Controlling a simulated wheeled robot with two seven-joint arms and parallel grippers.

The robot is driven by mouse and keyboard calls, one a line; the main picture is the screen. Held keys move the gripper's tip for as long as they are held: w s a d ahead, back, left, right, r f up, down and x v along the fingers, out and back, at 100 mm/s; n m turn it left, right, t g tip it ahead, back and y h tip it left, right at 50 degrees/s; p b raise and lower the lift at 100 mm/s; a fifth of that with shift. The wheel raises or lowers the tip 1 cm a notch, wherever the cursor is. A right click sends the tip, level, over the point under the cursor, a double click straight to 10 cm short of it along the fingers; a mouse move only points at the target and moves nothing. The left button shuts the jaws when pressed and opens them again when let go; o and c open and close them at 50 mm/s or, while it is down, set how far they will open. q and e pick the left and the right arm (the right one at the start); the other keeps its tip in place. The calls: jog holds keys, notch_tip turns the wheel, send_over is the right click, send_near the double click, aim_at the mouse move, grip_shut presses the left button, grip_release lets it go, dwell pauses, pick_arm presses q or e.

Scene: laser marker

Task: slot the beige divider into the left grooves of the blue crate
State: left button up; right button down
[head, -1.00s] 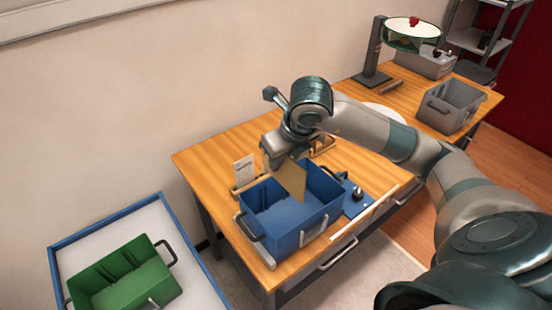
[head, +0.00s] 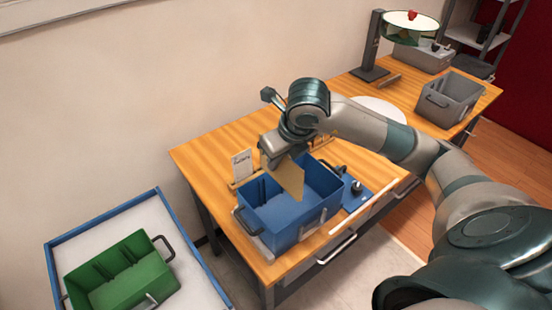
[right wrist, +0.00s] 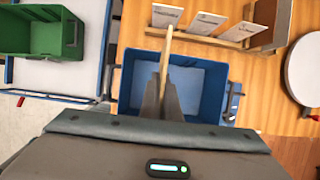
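The beige divider (head: 290,177) hangs upright from my right gripper (head: 279,155), over the blue crate (head: 298,232). The crate is open-topped and stands on the wooden table; the divider overlaps its interior in the head view. In the right wrist view the divider (right wrist: 166,60) shows edge-on between the fingertips of my right gripper (right wrist: 164,88), above the blue crate (right wrist: 212,118). The gripper is shut on it. I cannot tell whether its lower edge is inside the crate, and the grooves are not clear. My left gripper is not in view.
A card holder (right wrist: 205,40) with several cards stands behind the crate. A green crate (head: 122,278) sits on a blue-rimmed table at left. A grey bin (head: 452,100) stands at far right.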

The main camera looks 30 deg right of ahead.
aim_at(276, 180)
jog(key=shift+f+b, duration=1.1)
jog(key=shift+f, duration=0.9)
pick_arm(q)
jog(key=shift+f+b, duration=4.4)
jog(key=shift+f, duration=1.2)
pick_arm(e)
jog(key=shift+f+b, duration=2.3)
jog(key=shift+f, duration=4.3)
jog(key=shift+f+b, duration=0.55)
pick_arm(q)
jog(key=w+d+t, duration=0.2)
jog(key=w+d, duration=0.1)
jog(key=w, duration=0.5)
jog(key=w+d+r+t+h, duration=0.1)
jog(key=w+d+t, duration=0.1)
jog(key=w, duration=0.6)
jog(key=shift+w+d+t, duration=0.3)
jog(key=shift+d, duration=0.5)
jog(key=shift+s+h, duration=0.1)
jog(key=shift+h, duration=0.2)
pick_arm(e)
jog(key=c, duration=1.9)
grip_release()
jog(key=shift+c, duration=0.2)
